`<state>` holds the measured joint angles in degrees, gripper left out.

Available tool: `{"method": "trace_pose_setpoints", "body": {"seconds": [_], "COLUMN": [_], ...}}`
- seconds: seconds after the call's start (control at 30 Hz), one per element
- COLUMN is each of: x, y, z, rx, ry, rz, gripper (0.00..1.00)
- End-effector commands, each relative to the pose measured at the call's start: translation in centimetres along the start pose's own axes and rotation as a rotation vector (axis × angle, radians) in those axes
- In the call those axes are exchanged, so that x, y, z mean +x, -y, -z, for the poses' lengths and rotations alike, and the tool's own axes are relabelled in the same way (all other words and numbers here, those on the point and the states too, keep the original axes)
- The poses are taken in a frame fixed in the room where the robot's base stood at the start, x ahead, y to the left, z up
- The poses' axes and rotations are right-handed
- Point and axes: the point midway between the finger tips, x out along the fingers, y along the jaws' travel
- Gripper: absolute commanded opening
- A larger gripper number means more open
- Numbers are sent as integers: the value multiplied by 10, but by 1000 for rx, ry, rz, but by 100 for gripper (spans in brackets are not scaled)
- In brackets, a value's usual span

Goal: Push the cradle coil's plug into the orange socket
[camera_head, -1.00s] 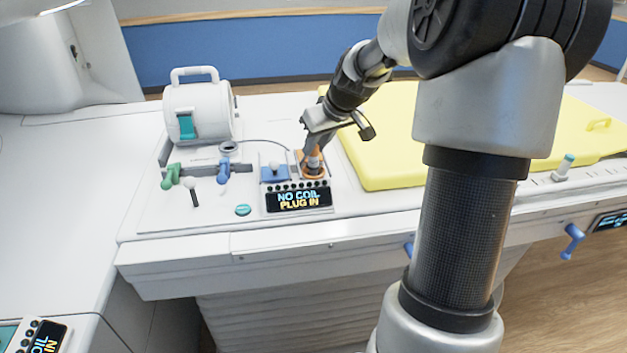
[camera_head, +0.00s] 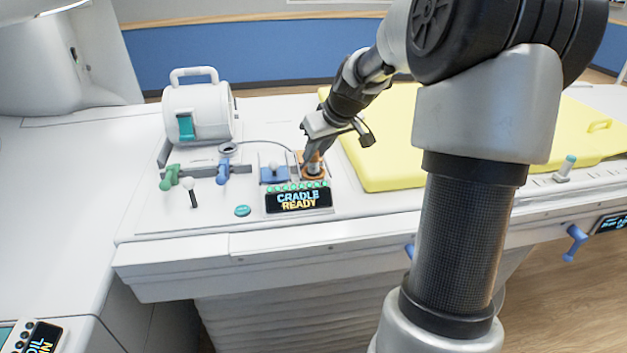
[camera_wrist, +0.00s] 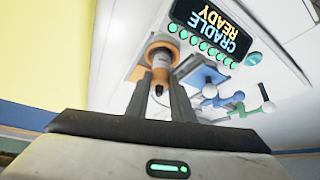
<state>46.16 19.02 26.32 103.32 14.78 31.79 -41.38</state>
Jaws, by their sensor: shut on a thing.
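The orange socket (camera_head: 313,171) sits on the white table, right of a blue socket. The plug (camera_wrist: 160,66) shows grey between my gripper's fingers in the wrist view, with its end inside the orange socket's ring (camera_wrist: 163,44). My gripper (camera_head: 314,158) is shut on the plug at the socket. The display (camera_head: 298,200) in front reads "CRADLE READY" and its row of lamps is green; the wrist view shows the same. The white cradle coil (camera_head: 199,110) stands behind to the left. A thin cable (camera_head: 265,143) arcs from near the coil towards the sockets.
Green (camera_head: 171,177) and blue (camera_head: 223,171) handles stand left. A yellow pad (camera_head: 375,168) lies close on the right.

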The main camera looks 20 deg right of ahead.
Motion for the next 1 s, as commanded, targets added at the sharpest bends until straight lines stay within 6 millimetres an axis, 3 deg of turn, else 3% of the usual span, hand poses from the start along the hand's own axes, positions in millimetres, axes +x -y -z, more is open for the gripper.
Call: {"method": "trace_pose_setpoints", "body": {"seconds": [0.03,0.07,0.2,0.57,0.77,1.0], "x": [0,0,0,-6,-42,-102], "y": [0,0,0,-1,-1,-1], "z": [0,0,0,1,2,2], "rx": [0,0,0,0,0,-1], "ry": [-1,-1,-1,-1,-3,-3], "rz": [0,-1,-1,-2,-5,-6], "gripper": [0,23,43,43,43,43]}}
